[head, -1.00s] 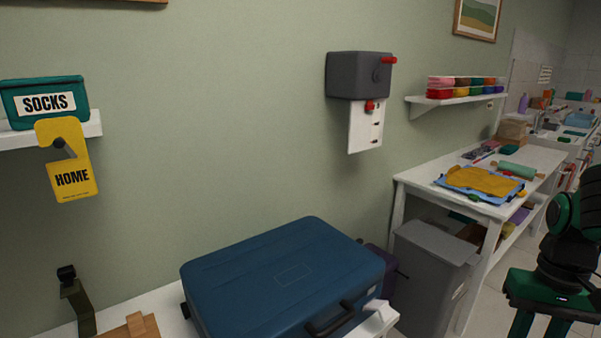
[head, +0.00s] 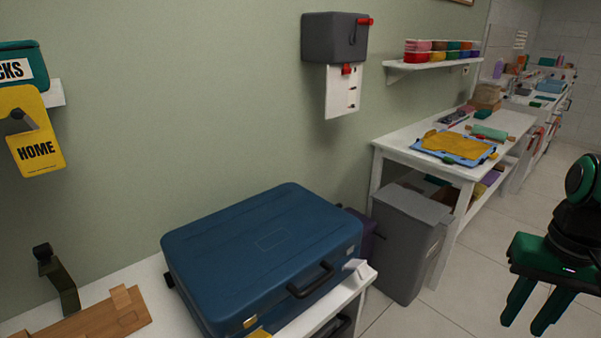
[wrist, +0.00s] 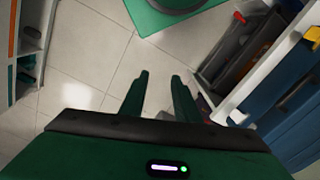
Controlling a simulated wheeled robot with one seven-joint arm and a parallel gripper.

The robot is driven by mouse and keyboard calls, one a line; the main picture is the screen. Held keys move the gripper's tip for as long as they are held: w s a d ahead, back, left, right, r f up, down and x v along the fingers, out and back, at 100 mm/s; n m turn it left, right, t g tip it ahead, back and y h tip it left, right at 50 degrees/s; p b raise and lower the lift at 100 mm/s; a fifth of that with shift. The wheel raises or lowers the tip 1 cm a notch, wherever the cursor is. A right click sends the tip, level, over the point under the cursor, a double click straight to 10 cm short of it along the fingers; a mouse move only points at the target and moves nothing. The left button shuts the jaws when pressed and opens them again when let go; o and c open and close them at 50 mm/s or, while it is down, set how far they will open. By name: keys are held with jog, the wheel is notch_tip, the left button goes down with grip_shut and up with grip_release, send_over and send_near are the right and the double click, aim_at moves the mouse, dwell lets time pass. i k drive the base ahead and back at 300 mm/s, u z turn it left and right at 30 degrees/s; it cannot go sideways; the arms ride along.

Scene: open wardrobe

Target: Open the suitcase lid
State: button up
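The blue suitcase (head: 262,252) lies flat on a white bench (head: 350,290) against the wall, and its lid is shut. A dark handle (head: 311,281) is on its front side, and a brass-coloured latch (head: 250,321) shows near the front left corner. The suitcase also shows at the right edge of the wrist view (wrist: 292,130). My green gripper (head: 527,318) hangs at the right of the head view, well away from the suitcase over the floor. In the wrist view its two fingers (wrist: 160,82) are apart with nothing between them.
A grey bin (head: 408,245) stands right of the bench. A white table (head: 455,165) with a yellow sheet is behind it. A wooden board (head: 95,318) and dark bracket lie left of the suitcase. The tiled floor between bench and gripper is clear.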

aim_at(234, 264)
jog(key=z, duration=1)
jog(key=k, duration=0.95)
jog(key=u, duration=1.05)
jog(key=i, duration=0.5)
jog(key=z, duration=0.05)
